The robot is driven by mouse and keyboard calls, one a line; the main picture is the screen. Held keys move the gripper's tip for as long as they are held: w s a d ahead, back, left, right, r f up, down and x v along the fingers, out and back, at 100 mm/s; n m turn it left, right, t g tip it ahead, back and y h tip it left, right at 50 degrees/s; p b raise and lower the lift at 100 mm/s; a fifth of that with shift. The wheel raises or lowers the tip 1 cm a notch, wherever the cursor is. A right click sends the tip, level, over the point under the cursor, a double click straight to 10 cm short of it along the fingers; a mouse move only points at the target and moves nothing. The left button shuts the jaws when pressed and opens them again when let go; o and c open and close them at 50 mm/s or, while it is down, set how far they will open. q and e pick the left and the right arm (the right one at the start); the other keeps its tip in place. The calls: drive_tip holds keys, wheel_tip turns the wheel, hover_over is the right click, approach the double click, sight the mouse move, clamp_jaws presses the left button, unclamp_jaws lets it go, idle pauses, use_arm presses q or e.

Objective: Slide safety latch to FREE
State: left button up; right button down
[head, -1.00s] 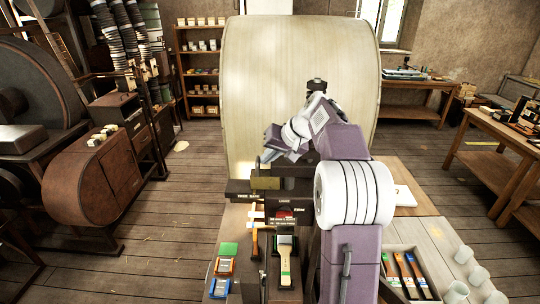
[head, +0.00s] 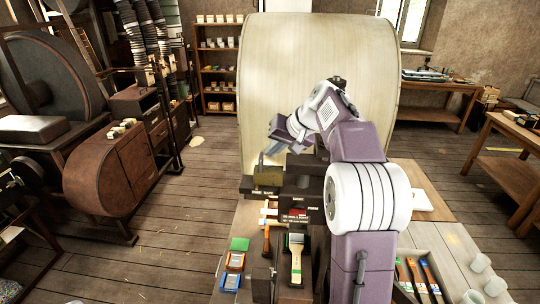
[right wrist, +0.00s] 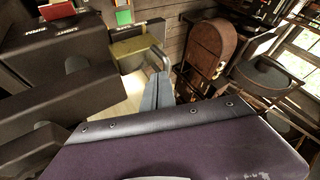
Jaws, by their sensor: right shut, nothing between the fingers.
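The safety latch appears to be the brass block (head: 267,177) with a grey metal loop, at the left end of the press's dark top bar. It also shows in the right wrist view (right wrist: 132,47). My right gripper (head: 272,148) is shut and empty, just above and behind the brass block in the head view. In the right wrist view its fingertips (right wrist: 159,75) lie close to the end of the grey loop. I cannot tell whether they touch. The small labels on the dark bar are hard to read. My left gripper is out of view.
The big pale drum (head: 320,75) stands behind my right gripper. Dark press blocks (right wrist: 55,50) lie beside the gripper. Brushes (head: 296,258) and small coloured boxes (head: 234,261) lie on the bench below. A tray of brushes and pale cups (head: 480,262) are at the right.

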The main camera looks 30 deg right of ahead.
drive_tip(key=v, duration=0.6)
drive_tip(key=shift+s+d+r, duration=0.2)
drive_tip(key=shift+s, duration=0.1)
